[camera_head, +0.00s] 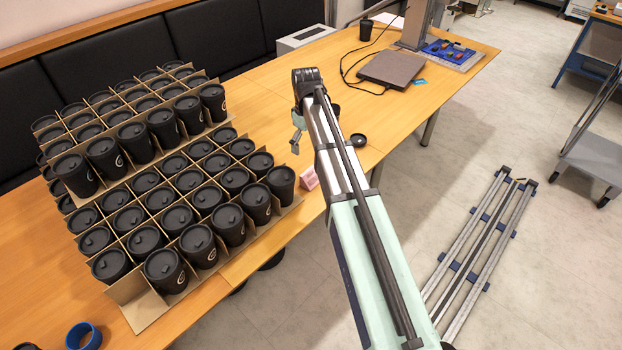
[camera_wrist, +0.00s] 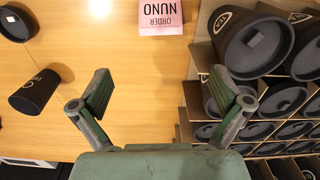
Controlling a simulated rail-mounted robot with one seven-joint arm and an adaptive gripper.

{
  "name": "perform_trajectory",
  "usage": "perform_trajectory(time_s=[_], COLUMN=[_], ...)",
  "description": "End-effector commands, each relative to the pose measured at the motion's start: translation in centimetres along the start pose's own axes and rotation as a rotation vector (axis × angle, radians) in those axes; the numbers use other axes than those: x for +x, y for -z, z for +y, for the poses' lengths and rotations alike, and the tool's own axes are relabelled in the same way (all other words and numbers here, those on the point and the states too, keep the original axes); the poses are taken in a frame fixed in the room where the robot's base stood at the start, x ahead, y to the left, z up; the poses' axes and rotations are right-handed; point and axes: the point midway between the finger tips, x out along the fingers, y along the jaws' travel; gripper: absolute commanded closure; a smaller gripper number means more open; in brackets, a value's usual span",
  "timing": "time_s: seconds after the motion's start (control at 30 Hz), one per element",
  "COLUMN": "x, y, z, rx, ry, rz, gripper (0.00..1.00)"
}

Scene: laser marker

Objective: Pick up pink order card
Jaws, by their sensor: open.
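The pink order card (camera_head: 309,178) stands on the wooden table, just right of the cup crates and left of my arm. In the head view my gripper (camera_head: 297,137) is partly hidden by my own arm.
Cardboard crates of black lidded cups (camera_head: 190,225) fill the left of the table. A black cup (camera_wrist: 35,92) and a black lid (camera_wrist: 14,25) are at the left in the wrist view. A closed laptop (camera_head: 391,69) lies farther back.

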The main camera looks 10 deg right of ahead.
Motion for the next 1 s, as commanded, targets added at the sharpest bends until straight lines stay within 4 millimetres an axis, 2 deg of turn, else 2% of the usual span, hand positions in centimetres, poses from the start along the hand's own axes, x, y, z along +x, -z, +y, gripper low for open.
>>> perform_trajectory(time_s=[0.43,0.6,0.87,1.0], x=[7.5,9.0,10.2,11.6], y=[-0.1,-0.1,-0.3,-0.7], z=[0.0,0.1,0.0,-0.1], rx=[0.0,0.0,0.001,0.001], ry=[0.0,-0.001,-0.001,0.0], rz=[-0.002,-0.001,-0.001,-0.002], gripper=[0.0,0.0,0.0,0.0])
